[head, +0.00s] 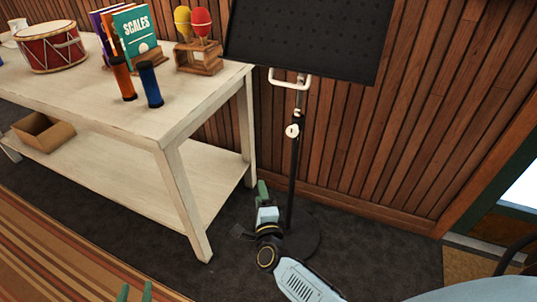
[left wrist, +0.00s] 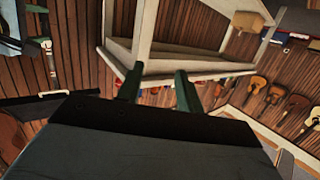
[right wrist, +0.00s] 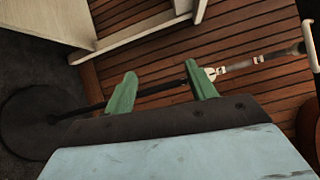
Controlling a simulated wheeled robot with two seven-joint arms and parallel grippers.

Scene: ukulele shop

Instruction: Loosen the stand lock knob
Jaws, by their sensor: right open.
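The music stand has a black desk (head: 308,38), a white handle (head: 290,80) and a thin black pole (head: 294,175) on a round base (head: 303,242). The pale lock knob (head: 293,131) is on the pole below the handle. My right gripper (head: 263,189) is low beside the pole, below the knob. In the right wrist view its green fingers are apart (right wrist: 161,82). The pole crosses behind them and the knob (right wrist: 211,73) shows just beyond the right-hand finger. My left gripper (head: 135,291) is at the bottom edge, open and empty, away from the stand.
A white table (head: 195,110) left of the stand holds a red drum (head: 51,46), books (head: 135,35), maracas (head: 200,25) and two shakers (head: 150,83). A cardboard box (head: 43,131) is on its lower shelf. A wood-panelled wall (head: 420,120) stands close behind the stand.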

